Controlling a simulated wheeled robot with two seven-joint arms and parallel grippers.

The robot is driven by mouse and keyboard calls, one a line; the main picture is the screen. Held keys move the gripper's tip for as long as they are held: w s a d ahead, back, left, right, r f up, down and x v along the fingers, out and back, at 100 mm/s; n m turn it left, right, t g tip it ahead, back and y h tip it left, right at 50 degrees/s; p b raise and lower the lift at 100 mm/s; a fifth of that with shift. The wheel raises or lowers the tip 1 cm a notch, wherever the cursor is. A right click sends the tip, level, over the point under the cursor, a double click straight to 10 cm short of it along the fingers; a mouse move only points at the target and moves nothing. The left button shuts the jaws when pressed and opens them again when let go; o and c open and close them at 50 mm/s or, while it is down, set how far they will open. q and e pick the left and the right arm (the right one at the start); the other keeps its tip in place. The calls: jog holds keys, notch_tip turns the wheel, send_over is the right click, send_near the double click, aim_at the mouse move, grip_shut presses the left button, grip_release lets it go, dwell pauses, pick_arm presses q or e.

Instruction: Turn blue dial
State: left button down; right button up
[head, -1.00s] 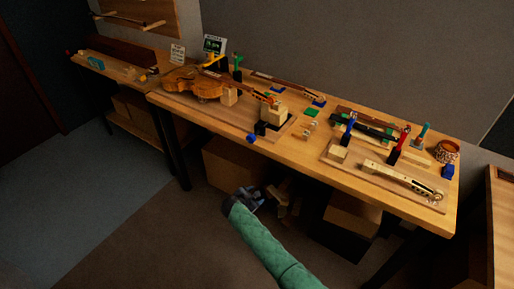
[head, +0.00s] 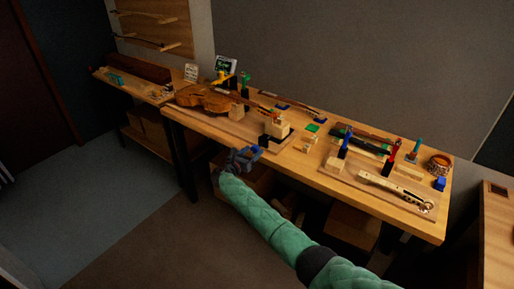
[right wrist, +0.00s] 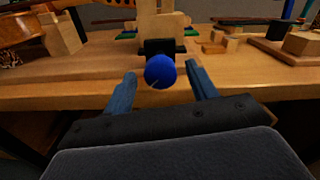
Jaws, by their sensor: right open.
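The blue dial (right wrist: 160,72) is a round blue knob on a black mount (right wrist: 160,47) at the bench's front edge. In the head view the blue dial (head: 257,149) is partly covered by my right gripper (head: 245,156). In the right wrist view my right gripper (right wrist: 162,84) is open, with one finger to each side of the dial. Whether the fingers touch the dial cannot be told; gaps show on both sides. My left gripper is not in view.
A violin (head: 205,98) lies on the bench (head: 315,176) left of the dial. A wooden block (head: 277,128) stands just behind the dial. Tools and blocks fill the bench's right part. The floor (head: 130,235) in front is clear at left.

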aim_at(254, 151)
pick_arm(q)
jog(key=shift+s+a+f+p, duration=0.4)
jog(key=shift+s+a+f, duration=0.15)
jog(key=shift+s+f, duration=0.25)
pick_arm(e)
jog(key=shift+x, duration=1.95)
jog(key=c, duration=1)
